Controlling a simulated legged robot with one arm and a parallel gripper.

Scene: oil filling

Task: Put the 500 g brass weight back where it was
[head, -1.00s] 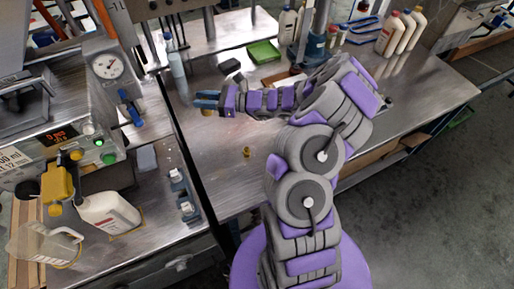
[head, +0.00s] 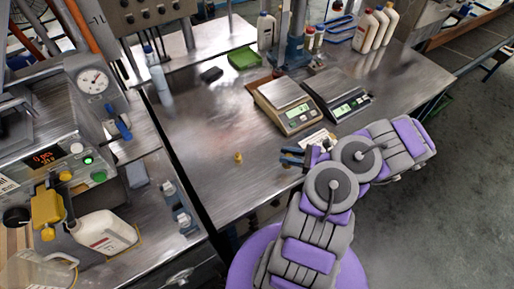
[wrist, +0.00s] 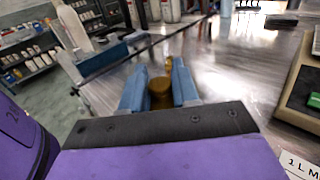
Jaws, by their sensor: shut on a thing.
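My gripper (head: 291,157) is low over the near part of the steel table, just right of a small brass weight (head: 238,157) that stands on the bare top. In the wrist view its blue fingers (wrist: 160,91) are shut on a larger brass weight (wrist: 160,93), which sits between them. The small weight also shows beyond the fingertips in the wrist view (wrist: 168,63). The held weight cannot be made out in the head view. No mass marking is readable on either weight.
A beige scale (head: 289,119) and a black scale (head: 349,107) stand behind my gripper. A white printed card (head: 316,138) lies close by. A green tray (head: 244,58) and bottles (head: 375,28) are farther back. The table's left middle is clear.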

